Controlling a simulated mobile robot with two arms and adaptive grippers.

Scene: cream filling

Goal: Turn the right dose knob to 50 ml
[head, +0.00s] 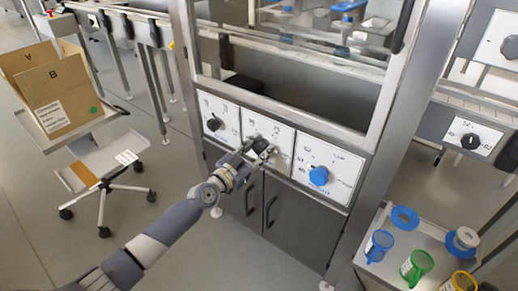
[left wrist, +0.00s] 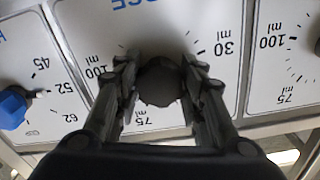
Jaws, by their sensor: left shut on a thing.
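The right dose knob (left wrist: 160,82) is a dark round knob on the middle white panel, whose scale shows 30, 75 and 100 ml in the left wrist view. My left gripper (left wrist: 160,72) is shut on this knob, one finger on each side. In the head view my left gripper (head: 262,149) reaches the middle panel (head: 282,143) and largely covers the knob. The knob's pointer and the 50 ml mark are hidden or unclear. My right gripper is not in view.
A panel with a black knob (head: 214,124) is to the left, and a panel with a blue knob (head: 319,176) is to the right. Cabinet doors (head: 285,218) are below. Colored cups, including a green one (head: 417,265), stand at lower right. A cardboard box (head: 50,85) is at left.

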